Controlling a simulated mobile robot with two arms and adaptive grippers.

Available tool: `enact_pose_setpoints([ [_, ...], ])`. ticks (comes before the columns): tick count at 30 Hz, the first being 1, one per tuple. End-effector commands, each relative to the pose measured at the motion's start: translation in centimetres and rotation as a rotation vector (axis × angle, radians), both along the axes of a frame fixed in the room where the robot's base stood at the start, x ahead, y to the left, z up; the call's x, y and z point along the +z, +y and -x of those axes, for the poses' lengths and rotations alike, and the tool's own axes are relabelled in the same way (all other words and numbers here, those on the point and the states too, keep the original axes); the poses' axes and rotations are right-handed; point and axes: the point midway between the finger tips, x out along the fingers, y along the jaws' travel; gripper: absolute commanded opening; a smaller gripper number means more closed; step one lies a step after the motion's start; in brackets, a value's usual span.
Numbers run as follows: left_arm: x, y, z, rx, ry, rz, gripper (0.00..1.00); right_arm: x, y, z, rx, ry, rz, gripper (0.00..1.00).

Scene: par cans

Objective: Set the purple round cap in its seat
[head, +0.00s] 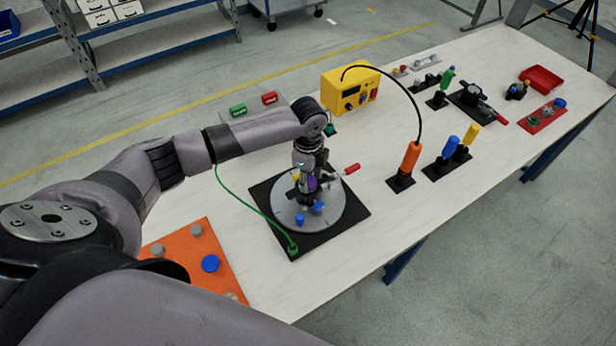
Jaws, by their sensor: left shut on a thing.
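My left gripper (308,184) points down over a grey round disc (338,212) on a black square base (268,204). It is shut on a small purple thing, which looks like the purple round cap (312,184). Most of the cap is hidden by the fingers, and I cannot tell whether it touches the disc. Blue pieces (299,219) stand on the disc near the gripper, and a yellow one (295,177) shows behind it. The seat for the purple cap cannot be made out. My right gripper is not in view.
A red-handled part (351,169) sticks out right of the gripper. A green cable runs to the base's front corner. An orange board (206,243) with a blue round cap (210,263) lies at lower left. A yellow box (350,92) and an orange handle (410,158) stand beyond.

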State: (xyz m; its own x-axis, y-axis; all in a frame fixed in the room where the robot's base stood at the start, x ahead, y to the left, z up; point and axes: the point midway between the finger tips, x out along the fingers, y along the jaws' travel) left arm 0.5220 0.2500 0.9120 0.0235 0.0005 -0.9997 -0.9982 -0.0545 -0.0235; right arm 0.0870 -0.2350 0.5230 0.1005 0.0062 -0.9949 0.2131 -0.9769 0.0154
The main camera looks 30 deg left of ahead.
Motion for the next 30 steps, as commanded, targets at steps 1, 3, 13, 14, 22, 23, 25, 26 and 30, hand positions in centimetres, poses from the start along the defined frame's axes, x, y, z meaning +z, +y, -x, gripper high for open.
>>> enact_pose_setpoints([
  [1, -1.03, -0.06, 0.62, -0.002, 0.016, -0.002, 0.24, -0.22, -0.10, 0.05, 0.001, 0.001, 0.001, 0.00],
  [3, -1.18, -0.08, 0.73, -0.003, 0.018, -0.003, 0.21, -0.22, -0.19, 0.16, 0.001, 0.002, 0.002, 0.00],
  [13, -1.37, -0.13, 0.81, -0.002, 0.021, -0.002, 0.19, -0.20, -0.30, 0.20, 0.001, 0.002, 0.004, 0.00],
  [14, -1.37, -0.13, 0.81, -0.002, 0.021, -0.002, 0.19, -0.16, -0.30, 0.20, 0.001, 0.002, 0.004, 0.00],
  [22, -1.36, -0.13, 0.84, -0.002, 0.020, -0.002, 0.19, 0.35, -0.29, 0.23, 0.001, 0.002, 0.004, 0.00],
  [23, -1.37, -0.13, 0.85, -0.002, 0.020, -0.002, 0.19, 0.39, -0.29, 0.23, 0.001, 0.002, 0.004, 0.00],
  [25, -1.42, -0.13, 0.85, -0.002, 0.020, -0.002, 0.19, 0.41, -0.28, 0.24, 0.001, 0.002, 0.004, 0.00],
  [26, -1.44, -0.13, 0.85, -0.003, 0.020, -0.002, 0.19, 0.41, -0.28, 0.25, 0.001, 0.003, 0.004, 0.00],
  [30, -1.48, -0.14, 0.85, -0.003, 0.020, -0.002, 0.19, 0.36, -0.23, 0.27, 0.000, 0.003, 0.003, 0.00],
])
